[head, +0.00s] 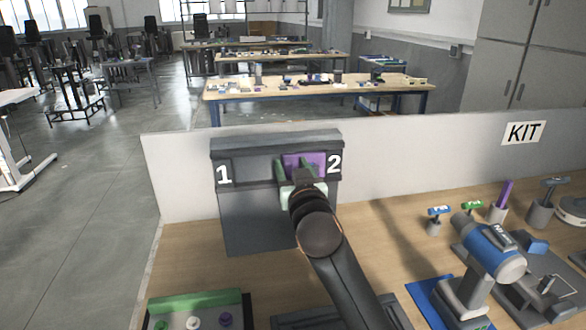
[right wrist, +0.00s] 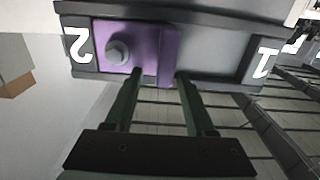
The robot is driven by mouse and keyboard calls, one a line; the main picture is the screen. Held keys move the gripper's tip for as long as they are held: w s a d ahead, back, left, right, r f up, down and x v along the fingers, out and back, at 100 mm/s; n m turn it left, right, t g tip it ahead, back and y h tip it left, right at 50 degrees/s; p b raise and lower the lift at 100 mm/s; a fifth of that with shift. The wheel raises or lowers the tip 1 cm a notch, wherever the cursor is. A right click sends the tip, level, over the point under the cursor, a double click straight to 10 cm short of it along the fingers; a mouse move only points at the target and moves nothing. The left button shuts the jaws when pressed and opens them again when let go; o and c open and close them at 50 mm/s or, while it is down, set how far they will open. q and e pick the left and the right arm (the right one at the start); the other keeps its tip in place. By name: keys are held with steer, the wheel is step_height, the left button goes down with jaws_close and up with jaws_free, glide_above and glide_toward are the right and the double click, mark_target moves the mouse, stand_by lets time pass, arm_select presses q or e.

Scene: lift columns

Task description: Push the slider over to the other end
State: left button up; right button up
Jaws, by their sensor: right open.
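The purple slider (head: 318,160) sits in the slot of a dark grey rail unit (head: 247,147), at the end marked 2. The end marked 1 is at the left of the rail and its slot is empty. My right gripper (head: 294,170) is open in front of the slider. Its fingertips (right wrist: 157,76) lie on either side of that raised edge; I cannot tell whether they touch it. My left gripper is not in view.
A low white wall (head: 420,155) with a KIT sign stands behind the rail unit. A blue and grey device (head: 490,250) and several small tools stand at the right of the wooden table. A tray with coloured buttons (head: 200,303) lies at the front left.

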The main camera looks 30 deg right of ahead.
steer(key=b+v, duration=0.1)
steer(key=v, duration=1.1)
steer(key=shift+s, duration=0.3)
steer(key=shift+a, duration=0.1)
